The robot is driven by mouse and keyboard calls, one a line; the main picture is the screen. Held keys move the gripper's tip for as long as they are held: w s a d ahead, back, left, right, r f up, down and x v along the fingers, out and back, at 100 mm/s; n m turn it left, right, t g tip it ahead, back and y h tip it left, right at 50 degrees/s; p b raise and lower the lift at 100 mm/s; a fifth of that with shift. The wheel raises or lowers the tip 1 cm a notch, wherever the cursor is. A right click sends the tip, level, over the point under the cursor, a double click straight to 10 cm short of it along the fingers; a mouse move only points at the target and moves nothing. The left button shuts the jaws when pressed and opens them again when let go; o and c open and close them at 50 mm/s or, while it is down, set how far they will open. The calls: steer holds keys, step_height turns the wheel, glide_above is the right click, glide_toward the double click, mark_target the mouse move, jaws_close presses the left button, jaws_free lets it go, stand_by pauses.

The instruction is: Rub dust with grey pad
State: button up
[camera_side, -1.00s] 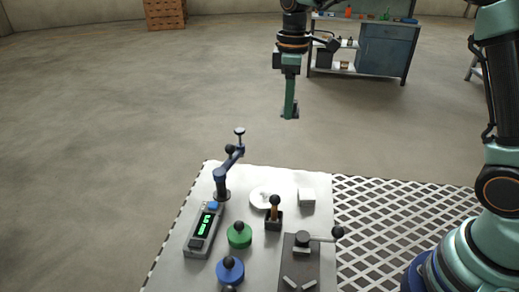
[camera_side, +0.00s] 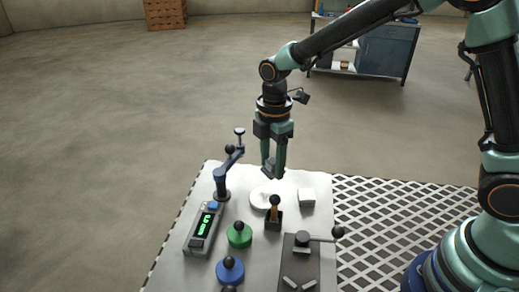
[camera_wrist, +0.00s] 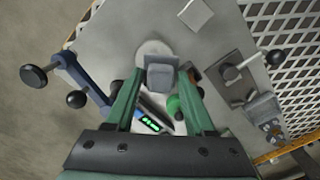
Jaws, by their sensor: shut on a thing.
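My gripper (camera_side: 272,170) is above the far part of the pale work table, pointing down. In the wrist view its two green fingers (camera_wrist: 160,80) are shut on a grey pad (camera_wrist: 161,76), a small block between the fingertips. In the side view the pad (camera_side: 270,170) shows as a dark grey piece at the fingertips. A pale round patch (camera_side: 261,197), which looks like the dust, lies on the table just below the gripper. It also shows in the wrist view (camera_wrist: 152,47), partly hidden by the pad. The pad appears to be above it, apart from the table.
A blue crank post (camera_side: 222,185) stands left of the patch. A pale square block (camera_side: 306,198) lies right. A lever in a dark base (camera_side: 274,216), a green knob (camera_side: 239,236), a blue knob (camera_side: 230,271) and a display box (camera_side: 202,232) stand nearer.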

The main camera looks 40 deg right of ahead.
mark_target(255, 196)
steer(key=shift+s+a+f, duration=0.1)
steer(key=shift+a+f, duration=0.05)
steer(key=shift+f, duration=3.25)
steer(key=shift+w+a+f, duration=0.2)
steer(key=shift+w+f, duration=0.05)
steer(key=shift+f, duration=0.4)
steer(key=shift+w+a+f, duration=0.1)
steer(key=shift+w+a, duration=1.1)
steer(key=s+d, duration=0.3)
steer(key=shift+w+a+r, duration=0.1)
steer(key=shift+r, duration=3.95)
